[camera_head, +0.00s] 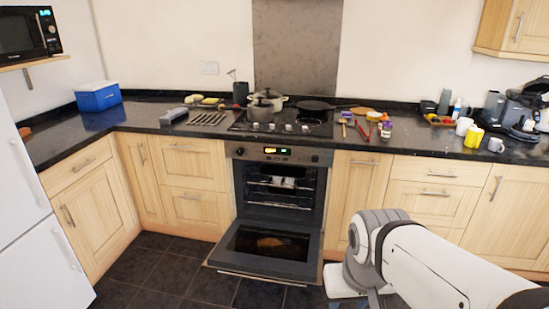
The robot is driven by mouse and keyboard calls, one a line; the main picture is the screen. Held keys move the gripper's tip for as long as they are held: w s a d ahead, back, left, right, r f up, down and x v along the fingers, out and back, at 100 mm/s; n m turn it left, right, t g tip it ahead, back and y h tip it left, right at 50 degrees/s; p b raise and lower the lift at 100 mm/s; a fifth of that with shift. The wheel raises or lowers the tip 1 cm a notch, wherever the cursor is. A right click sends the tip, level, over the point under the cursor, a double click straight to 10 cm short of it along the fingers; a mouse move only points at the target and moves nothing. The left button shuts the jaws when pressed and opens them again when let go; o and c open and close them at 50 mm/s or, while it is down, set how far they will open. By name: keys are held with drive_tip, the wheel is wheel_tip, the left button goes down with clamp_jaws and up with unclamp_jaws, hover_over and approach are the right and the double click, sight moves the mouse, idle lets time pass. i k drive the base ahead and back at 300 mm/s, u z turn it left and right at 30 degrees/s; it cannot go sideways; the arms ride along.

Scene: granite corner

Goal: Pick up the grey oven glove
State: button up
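A small grey, elongated item (173,116) lies on the dark worktop, left of the hob and right of the blue box. It may be the grey oven glove, but it is too small to be sure. My arm shows at the lower right, in front of the cabinets and just right of the open oven door. It is well away from the grey item. My gripper's fingers do not show.
The oven door (262,250) hangs open low over the floor. The hob (285,125) holds pots and a pan (313,105). A blue box (97,96) stands at left. Mugs, a yellow item (474,137) and appliances crowd the right worktop. Floor (150,270) is clear at left.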

sight(173, 114)
drive_tip(key=i, duration=1)
drive_tip(key=u, duration=0.05)
